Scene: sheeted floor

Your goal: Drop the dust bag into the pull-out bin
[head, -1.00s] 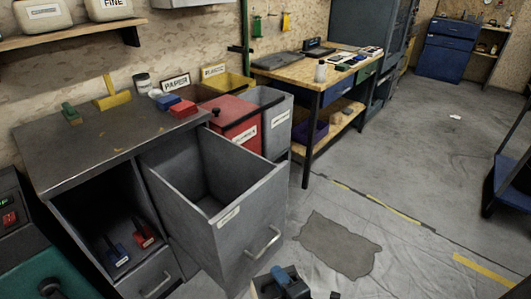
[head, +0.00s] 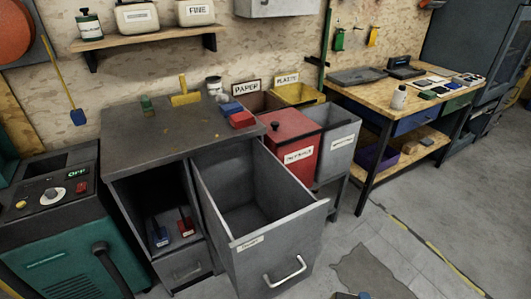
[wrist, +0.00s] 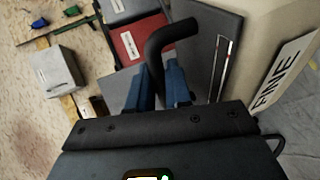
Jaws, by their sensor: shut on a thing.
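The grey pull-out bin (head: 280,244) stands open and its visible inside is empty in the head view; its front also shows in the wrist view (wrist: 206,50). My gripper (wrist: 160,85), with blue fingers, is shut on a black curved handle (wrist: 172,37) in the wrist view. A beige body labelled FINE (wrist: 270,50) fills the right of that view, close to the camera. I take it as the dust bag hanging from that handle, though their join is not clear. In the head view only a blue bit of my gripper shows at the bottom edge.
A grey cabinet (head: 150,133) adjoins the bin on the left. A red bin (head: 290,140) and a grey bin (head: 337,145) stand behind it. A teal machine (head: 60,235) is at far left, a workbench (head: 410,100) at right. Floor (head: 440,205) at right is clear.

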